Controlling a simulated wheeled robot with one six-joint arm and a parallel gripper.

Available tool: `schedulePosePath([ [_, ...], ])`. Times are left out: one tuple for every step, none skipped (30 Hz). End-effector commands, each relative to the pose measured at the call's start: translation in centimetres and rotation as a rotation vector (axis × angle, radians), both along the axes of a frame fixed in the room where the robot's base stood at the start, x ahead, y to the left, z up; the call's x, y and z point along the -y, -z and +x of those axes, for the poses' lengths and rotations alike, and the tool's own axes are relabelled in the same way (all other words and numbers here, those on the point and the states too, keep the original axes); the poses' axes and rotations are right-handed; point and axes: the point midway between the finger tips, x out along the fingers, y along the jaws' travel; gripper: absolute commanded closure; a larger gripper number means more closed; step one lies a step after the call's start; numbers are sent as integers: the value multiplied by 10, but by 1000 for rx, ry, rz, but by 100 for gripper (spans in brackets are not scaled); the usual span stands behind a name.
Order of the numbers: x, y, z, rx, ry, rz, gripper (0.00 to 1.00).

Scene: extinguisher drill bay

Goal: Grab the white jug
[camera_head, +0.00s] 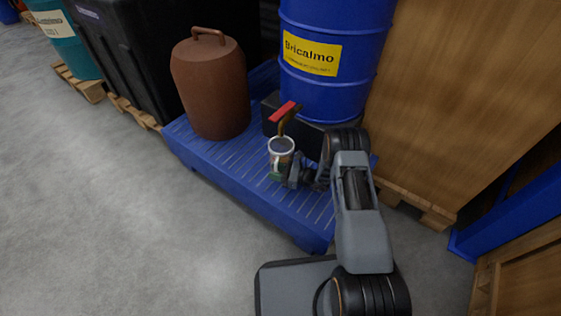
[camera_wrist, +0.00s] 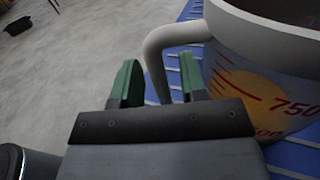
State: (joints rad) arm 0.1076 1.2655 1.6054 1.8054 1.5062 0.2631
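The white jug (camera_head: 283,145) stands upright on the slatted blue platform (camera_head: 237,181) in the head view. In the wrist view the jug (camera_wrist: 268,55) fills the upper right, with red measuring marks, a "750" and an orange patch. Its white handle (camera_wrist: 157,60) curves down on the left side and passes between my two green fingertips. My gripper (camera_wrist: 160,82) is open, one finger on each side of the handle, with gaps showing. In the head view my gripper (camera_head: 286,176) is at the jug's near side. The lower end of the handle is hidden.
A brown lidded canister (camera_head: 210,88) stands left on the platform. A blue drum (camera_head: 332,58) and a dark block with a red-handled item (camera_head: 285,112) are behind the jug. A large wooden crate (camera_head: 460,95) closes the right side. Grey floor (camera_head: 110,200) is clear at left.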

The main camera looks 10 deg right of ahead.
Motion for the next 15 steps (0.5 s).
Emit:
schedulePosePath([
  [0,0,0,0,0,0,66],
  [0,0,0,0,0,0,68],
  [0,0,0,0,0,0,72],
  [0,0,0,0,0,0,75],
  [0,0,0,0,0,0,78],
  [0,0,0,0,0,0,82],
  [0,0,0,0,0,0,85],
  [0,0,0,0,0,0,88],
  [0,0,0,0,0,0,91],
  [0,0,0,0,0,0,94],
  [0,0,0,0,0,0,97],
  [0,0,0,0,0,0,100],
  [0,0,0,0,0,0,100],
  [0,0,0,0,0,0,100],
  [0,0,0,0,0,0,100],
])
